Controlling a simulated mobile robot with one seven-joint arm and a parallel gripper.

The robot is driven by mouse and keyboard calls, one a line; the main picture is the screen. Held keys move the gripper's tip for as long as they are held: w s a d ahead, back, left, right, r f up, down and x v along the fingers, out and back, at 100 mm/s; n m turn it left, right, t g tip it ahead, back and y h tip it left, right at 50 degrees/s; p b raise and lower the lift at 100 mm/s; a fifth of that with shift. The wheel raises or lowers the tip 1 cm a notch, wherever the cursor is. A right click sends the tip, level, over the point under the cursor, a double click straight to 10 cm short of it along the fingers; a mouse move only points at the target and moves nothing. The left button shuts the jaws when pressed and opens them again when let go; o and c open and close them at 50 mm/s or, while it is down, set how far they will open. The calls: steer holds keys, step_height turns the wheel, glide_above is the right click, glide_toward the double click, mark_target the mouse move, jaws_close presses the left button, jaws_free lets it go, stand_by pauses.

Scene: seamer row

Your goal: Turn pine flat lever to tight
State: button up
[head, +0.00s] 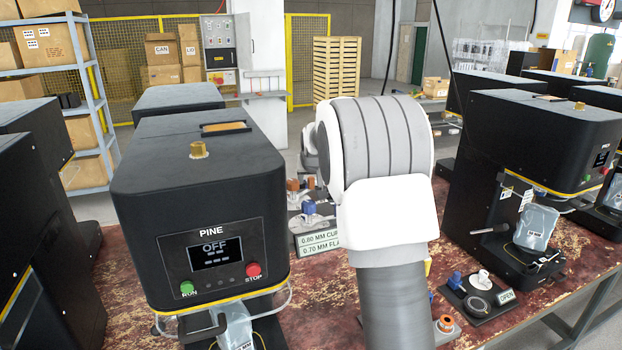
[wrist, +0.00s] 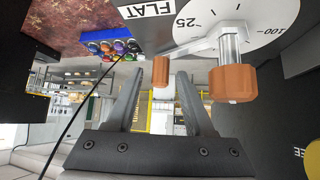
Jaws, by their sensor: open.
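The pine machine (head: 200,200) is a black seamer at the left of the head view; its display reads OFF. The wrist view is upside down and shows a white dial (wrist: 205,12) marked 25 and 100 beside a FLAT label (wrist: 150,8). A silver lever (wrist: 200,46) crosses the dial. A smaller orange knob (wrist: 161,72) appears at its left end, and a larger orange knob (wrist: 233,84) sits on the post at right. My gripper (wrist: 158,78) is open, with the smaller knob seen between its fingertips; contact is unclear. The head view hides lever and gripper.
Several coloured knobs (wrist: 112,45) sit near a black cable in the wrist view. Another black seamer (head: 530,135) stands at right in the head view.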

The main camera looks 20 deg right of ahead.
steer(key=b+v, duration=0.1)
steer(key=v, duration=1.6)
steer(key=shift+s+b, duration=0.2)
steer(key=shift+b, duration=0.15)
steer(key=shift+r, duration=0.1)
